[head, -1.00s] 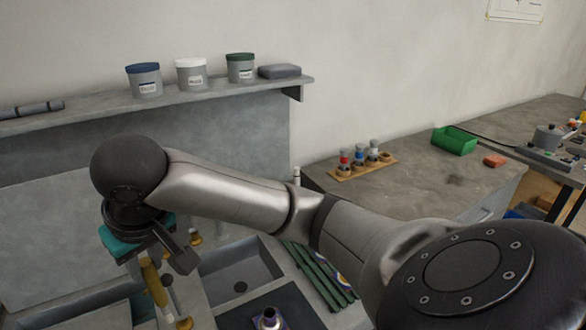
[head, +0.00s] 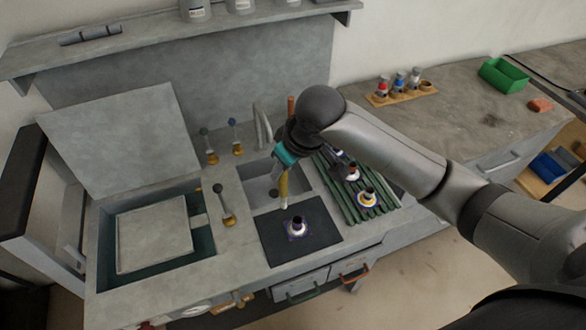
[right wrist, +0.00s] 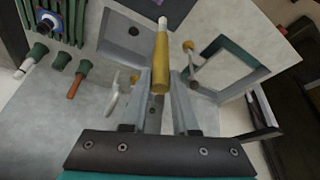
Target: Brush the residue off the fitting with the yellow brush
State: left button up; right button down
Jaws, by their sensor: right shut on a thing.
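My right gripper (head: 284,168) is shut on the yellow brush (head: 284,188). The brush points down, its pale tip low over the back part of a dark mat (head: 322,238). The right wrist view shows the yellow handle (right wrist: 160,75) between the fingers, with the white tip pointing at the mat (right wrist: 150,8). A fitting (head: 297,227) with a dark upright neck and a purplish base stands on the mat, just right of and in front of the brush tip. The tip looks apart from it. Residue is too small to make out. My left gripper is not in view.
A sink basin (head: 257,193) with a grey tap (head: 262,126) lies behind the mat. A green ribbed rack (head: 352,212) at right carries more fittings (head: 367,198). An open lidded tank (head: 118,280) is at left, with brass-based levers (head: 224,205) between.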

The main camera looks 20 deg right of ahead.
pick_arm(q)
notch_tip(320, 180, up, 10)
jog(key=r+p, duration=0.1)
jog(key=p, duration=0.8)
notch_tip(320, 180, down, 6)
jog(key=b, duration=0.5)
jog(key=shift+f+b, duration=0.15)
jog(key=shift+b, duration=0.25)
pick_arm(e)
jog(key=s+f+n+y, duration=0.1)
jog(key=s+f+n, duration=0.2)
jog(key=f, duration=0.7)
jog(key=shift+s+d+n+g, duration=0.35)
jog(key=shift+n+g, duration=0.05)
jog(key=shift+n, duration=0.2)
pick_arm(q)
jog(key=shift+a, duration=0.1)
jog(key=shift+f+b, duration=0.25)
jog(key=shift+b, duration=0.05)
pick_arm(e)
jog(key=shift+f, duration=0.45)
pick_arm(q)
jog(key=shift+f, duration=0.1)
pick_arm(e)
jog(key=shift+w, duration=0.15)
